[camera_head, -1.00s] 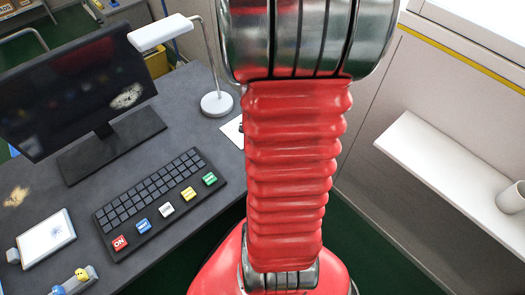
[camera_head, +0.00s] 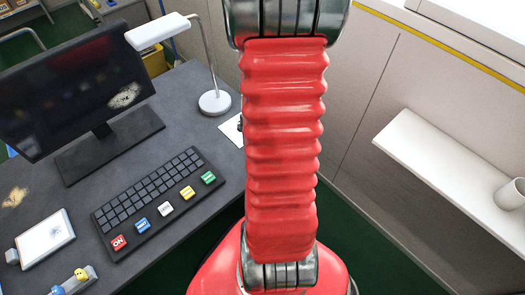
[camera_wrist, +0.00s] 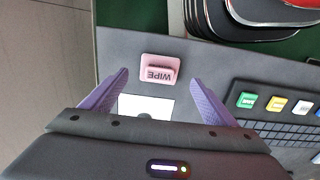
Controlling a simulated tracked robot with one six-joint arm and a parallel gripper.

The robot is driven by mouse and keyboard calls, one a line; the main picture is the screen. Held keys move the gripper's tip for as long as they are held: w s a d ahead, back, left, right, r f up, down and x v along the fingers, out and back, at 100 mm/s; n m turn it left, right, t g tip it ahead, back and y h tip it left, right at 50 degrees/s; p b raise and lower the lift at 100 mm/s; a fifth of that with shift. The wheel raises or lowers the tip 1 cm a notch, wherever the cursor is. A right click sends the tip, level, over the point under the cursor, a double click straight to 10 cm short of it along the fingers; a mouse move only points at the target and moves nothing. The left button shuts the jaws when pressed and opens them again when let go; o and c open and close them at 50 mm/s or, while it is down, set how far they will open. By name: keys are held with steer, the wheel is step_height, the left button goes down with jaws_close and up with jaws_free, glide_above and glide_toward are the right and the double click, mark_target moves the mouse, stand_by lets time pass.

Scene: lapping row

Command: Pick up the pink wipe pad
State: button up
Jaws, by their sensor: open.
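The pink wipe pad (camera_wrist: 159,69) lies on the grey desk in the wrist view, with the word WIPE on it. My gripper (camera_wrist: 160,85) is open, with its two purple fingers spread on either side below the pad in the picture. The pad shows beyond and between the fingertips, and nothing is held. I cannot tell how high the fingers are above the desk. In the head view the pad and my gripper are hidden behind my red arm.
A white sheet (camera_wrist: 147,107) lies beside the pad. A keyboard with coloured keys (camera_head: 158,202), a monitor (camera_head: 75,85) and a white lamp (camera_head: 214,103) stand on the desk (camera_head: 190,85). A white shelf (camera_head: 440,165) with a mug (camera_head: 510,194) is at right.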

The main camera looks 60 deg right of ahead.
steer(key=shift+f, duration=2.6)
steer(key=c, duration=1.2)
steer(key=shift+d+r, duration=0.1)
steer(key=shift+r, duration=4.95)
